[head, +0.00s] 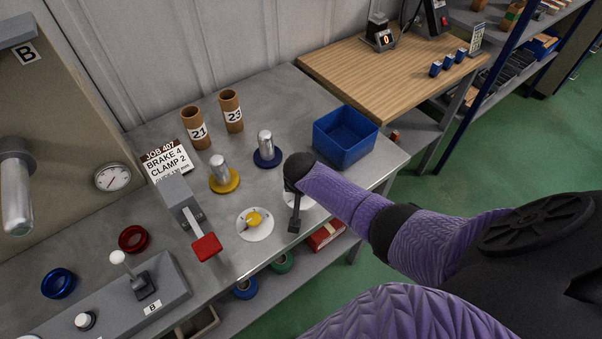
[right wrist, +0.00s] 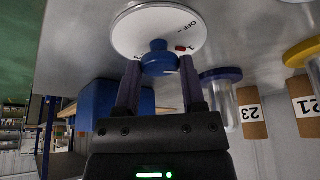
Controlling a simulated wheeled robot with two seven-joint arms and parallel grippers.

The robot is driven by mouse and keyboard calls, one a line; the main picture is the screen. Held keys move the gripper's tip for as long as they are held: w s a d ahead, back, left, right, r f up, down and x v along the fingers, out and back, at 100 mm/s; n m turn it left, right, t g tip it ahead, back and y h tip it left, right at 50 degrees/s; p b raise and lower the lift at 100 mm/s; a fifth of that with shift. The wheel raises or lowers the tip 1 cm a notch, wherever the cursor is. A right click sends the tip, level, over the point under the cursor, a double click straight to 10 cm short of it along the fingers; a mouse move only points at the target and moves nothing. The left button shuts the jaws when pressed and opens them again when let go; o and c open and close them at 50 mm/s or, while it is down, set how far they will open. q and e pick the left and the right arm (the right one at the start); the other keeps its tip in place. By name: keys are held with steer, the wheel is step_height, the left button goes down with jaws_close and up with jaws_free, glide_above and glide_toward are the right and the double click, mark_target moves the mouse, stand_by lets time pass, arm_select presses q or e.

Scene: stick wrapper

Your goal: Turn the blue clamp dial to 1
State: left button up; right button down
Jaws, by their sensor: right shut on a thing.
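The blue clamp dial is a blue knob (right wrist: 158,58) on a white round plate (right wrist: 140,30), seen upside down in the right wrist view. My right gripper (right wrist: 160,75) is shut on the knob, one finger on each side. A red mark (right wrist: 181,48) sits at the knob's edge beside a small printed figure, perhaps a 1. OFF is printed further round the plate. In the head view my right gripper (head: 294,205) covers the knob and most of its plate. My left gripper is not in view.
A yellow dial (head: 254,219) and a red-handled lever (head: 206,247) stand left of the gripper. Behind it are metal posts on blue (head: 267,157) and yellow (head: 224,181) bases. A blue bin (head: 345,137) stands at right. A card (head: 168,161) reads JOB 407, BRAKE 4, CLAMP 2.

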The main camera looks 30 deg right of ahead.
steer(key=shift+c, duration=2.4)
jaws_free()
steer(key=shift+o, duration=1.2)
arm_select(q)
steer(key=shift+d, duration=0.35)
arm_select(e)
steer(key=shift+o, duration=0.3)
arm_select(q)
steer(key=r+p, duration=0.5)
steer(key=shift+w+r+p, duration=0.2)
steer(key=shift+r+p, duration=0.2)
arm_select(e)
steer(key=v, duration=1)
